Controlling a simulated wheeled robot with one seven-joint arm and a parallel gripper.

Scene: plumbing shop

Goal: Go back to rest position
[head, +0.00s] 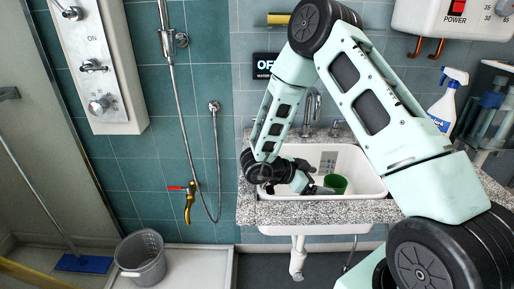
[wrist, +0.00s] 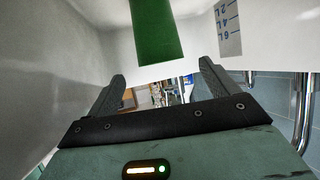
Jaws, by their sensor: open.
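My gripper (wrist: 160,88) is open, with its two dark fingers spread apart and nothing between them. In the head view my gripper (head: 310,188) is at the left part of the white sink basin (head: 362,168), at the end of my bent arm. Part of the basin's left side is hidden behind my arm.
A granite counter (head: 365,211) surrounds the sink, with a chrome faucet (head: 313,105) behind. A spray bottle (head: 447,100) stands at the right. A white heater (head: 455,18) hangs at the upper right. A shower hose (head: 183,110) hangs left; a grey bucket (head: 141,258) stands below.

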